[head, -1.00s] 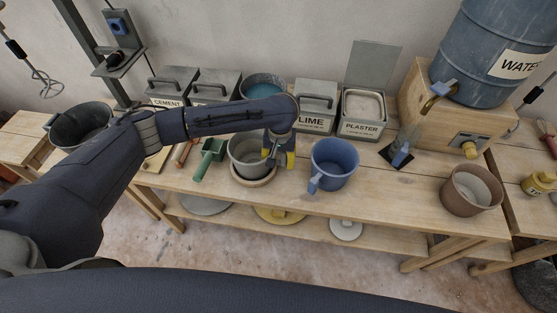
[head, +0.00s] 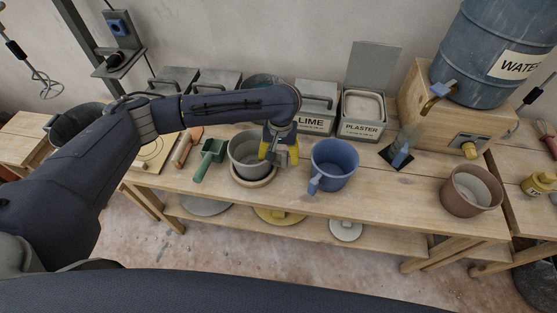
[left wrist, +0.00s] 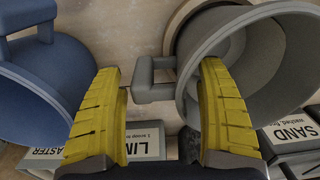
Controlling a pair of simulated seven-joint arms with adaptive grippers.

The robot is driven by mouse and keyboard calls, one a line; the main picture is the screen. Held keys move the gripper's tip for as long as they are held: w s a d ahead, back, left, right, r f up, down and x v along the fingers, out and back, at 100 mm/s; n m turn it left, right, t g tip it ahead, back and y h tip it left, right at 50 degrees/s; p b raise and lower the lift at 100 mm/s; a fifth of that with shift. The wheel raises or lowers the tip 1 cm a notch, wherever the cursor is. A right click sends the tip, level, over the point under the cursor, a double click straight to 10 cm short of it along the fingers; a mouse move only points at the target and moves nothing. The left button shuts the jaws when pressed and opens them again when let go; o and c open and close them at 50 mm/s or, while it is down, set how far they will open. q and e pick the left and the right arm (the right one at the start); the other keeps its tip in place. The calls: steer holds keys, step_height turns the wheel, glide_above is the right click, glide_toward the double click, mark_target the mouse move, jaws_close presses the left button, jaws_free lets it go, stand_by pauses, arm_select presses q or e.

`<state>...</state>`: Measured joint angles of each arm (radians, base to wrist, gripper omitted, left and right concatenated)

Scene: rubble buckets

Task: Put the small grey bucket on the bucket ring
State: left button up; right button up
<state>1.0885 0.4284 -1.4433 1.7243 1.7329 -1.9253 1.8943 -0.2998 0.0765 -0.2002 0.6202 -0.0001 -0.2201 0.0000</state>
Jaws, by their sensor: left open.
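The small grey bucket (head: 243,156) stands upright on the pale round bucket ring (head: 256,183) on the wooden bench. My left gripper (head: 279,157) is open at the right side of the bucket, with its yellow fingers pointing down. In the left wrist view, the grey bucket (left wrist: 266,60) fills the right side, and its handle (left wrist: 151,82) lies between the open fingers (left wrist: 165,110). Part of the ring (left wrist: 180,22) shows beyond the bucket there. My right gripper is not in view.
A blue bucket (head: 334,160) stands close to the right of my gripper. A green scoop (head: 209,158) lies left of the ring. Lime (head: 315,112) and plaster (head: 362,114) bins stand behind. A brown bucket (head: 470,192) is far right, with bare bench before it.

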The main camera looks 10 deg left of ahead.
arm_select(q)
step_height(320, 180, up, 9)
steer(key=shift+d+f, duration=0.1)
steer(key=shift+f, duration=0.05)
stand_by(0.4)
stand_by(0.4)
